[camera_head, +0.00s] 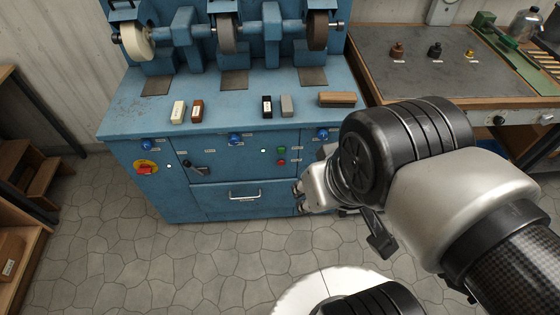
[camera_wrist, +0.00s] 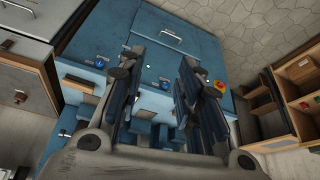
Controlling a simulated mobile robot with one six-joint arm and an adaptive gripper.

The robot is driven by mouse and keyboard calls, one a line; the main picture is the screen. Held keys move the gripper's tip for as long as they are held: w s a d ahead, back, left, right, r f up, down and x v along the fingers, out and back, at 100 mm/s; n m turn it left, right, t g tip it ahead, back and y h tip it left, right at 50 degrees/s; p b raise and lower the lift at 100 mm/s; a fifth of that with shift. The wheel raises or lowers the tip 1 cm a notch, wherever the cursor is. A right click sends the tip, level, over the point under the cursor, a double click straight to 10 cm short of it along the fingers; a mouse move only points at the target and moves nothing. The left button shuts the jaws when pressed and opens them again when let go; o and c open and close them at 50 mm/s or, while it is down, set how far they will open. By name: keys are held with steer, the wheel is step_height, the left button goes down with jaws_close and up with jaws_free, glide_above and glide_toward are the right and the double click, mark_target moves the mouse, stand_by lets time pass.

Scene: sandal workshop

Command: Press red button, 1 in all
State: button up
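A small red button (camera_head: 281,162) is on the front of the blue grinding bench (camera_head: 150,122), just below a green button (camera_head: 281,149). A larger red switch (camera_head: 145,169) on a yellow plate is at the left of the same front; it also shows in the wrist view (camera_wrist: 220,86). My gripper (camera_wrist: 164,62) is open and empty, its two fingers apart and facing the bench front. In the head view, my gripper is right of the red button and mostly hidden by my wrist. I cannot make out the small red button in the wrist view; the left finger covers that area.
Blue knobs (camera_head: 235,140), a black lever (camera_head: 197,170) and a drawer handle (camera_head: 244,195) stick out from the bench front. Polishing blocks (camera_head: 338,98) lie on top. A worktable (camera_head: 425,52) stands at right, shelves at left. The stone floor before the bench is clear.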

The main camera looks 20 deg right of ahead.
jaws_close()
stand_by(1.4)
